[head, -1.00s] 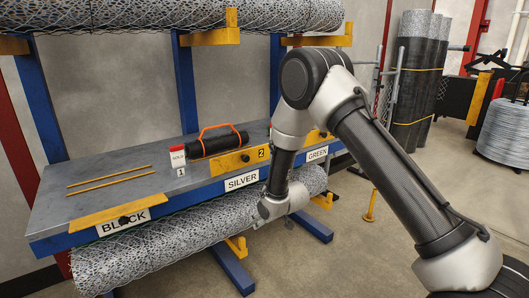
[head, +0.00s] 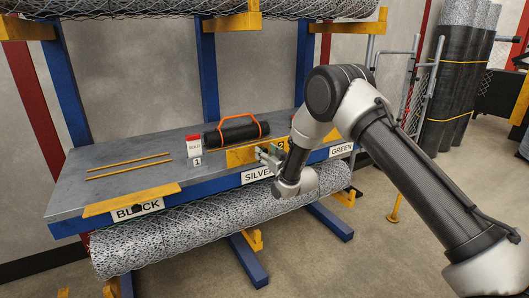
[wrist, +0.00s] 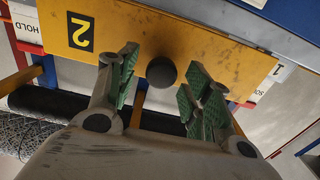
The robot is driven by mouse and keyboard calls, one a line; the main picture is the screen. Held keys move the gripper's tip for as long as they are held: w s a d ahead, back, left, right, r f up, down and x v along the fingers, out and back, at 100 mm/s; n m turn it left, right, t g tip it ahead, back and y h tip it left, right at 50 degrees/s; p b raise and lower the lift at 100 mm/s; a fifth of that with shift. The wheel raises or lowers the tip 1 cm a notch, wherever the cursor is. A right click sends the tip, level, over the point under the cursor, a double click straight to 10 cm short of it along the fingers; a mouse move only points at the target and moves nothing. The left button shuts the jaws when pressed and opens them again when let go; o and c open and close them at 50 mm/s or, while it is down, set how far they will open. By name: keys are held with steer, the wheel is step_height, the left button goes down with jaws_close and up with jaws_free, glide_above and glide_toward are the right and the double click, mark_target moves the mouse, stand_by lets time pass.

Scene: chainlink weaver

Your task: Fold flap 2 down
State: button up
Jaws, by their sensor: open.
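Flap 2 is a yellow plate (head: 240,157) standing up along the shelf's front edge above the SILVER label. It also fills much of the wrist view (wrist: 215,62), with its black "2" label and a round dark knob (wrist: 161,72). My gripper (head: 268,156) is in front of the flap's right part in the head view and hides some of it. In the wrist view my gripper (wrist: 160,85) is open, with one finger on each side of the knob. Both fingers look apart from the knob; the exact depth is unclear.
A black roll with an orange handle (head: 236,131) lies behind flap 2. A HOLD card (head: 194,148) stands left of it. Another yellow flap (head: 130,196) lies flat above BLACK. Two yellow rods (head: 125,164) lie on the grey shelf. A mesh roll (head: 180,228) hangs below.

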steer(key=shift+x, duration=0.85)
jaws_close()
steer(key=shift+a, duration=0.1)
